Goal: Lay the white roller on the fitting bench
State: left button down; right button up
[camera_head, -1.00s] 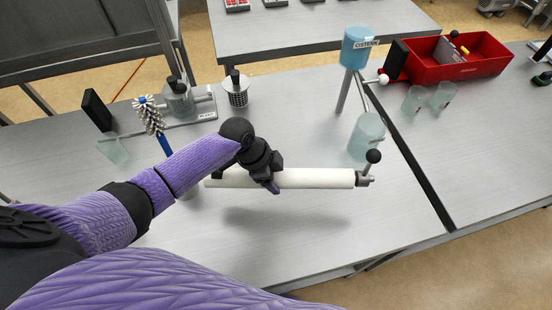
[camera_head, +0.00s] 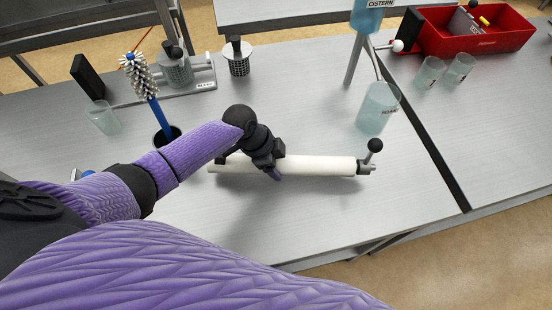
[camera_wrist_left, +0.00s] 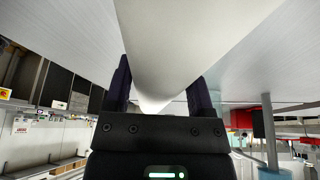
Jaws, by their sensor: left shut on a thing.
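The white roller (camera_head: 318,166) lies level across the middle of the head view, low over the grey bench top (camera_head: 300,225). A metal end with a black ball knob (camera_head: 375,146) is at its right end. My left gripper (camera_head: 266,168) is shut around the roller left of its middle. In the left wrist view the roller (camera_wrist_left: 185,45) runs between the two dark fingers (camera_wrist_left: 165,95). The roller's shadow is close beneath it; I cannot tell whether it touches the bench. My right gripper is not in view.
Behind the roller stand a clear bluish cylinder (camera_head: 378,108) and the blue cistern (camera_head: 367,17). A bristle brush (camera_head: 139,75) stands in a dark holder at left, near a glass (camera_head: 104,117). A red bin (camera_head: 480,32) is at back right. The bench front is clear.

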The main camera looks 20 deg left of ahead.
pick_arm(q)
jog(key=shift+f+b, duration=0.45)
jog(key=shift+f, duration=0.4)
jog(key=shift+f, duration=0.15)
jog(key=shift+f+b, duration=0.3)
jog(key=shift+b, duration=0.05)
jog(key=shift+c, duration=1.7)
grip_release()
jog(key=shift+o, duration=0.8)
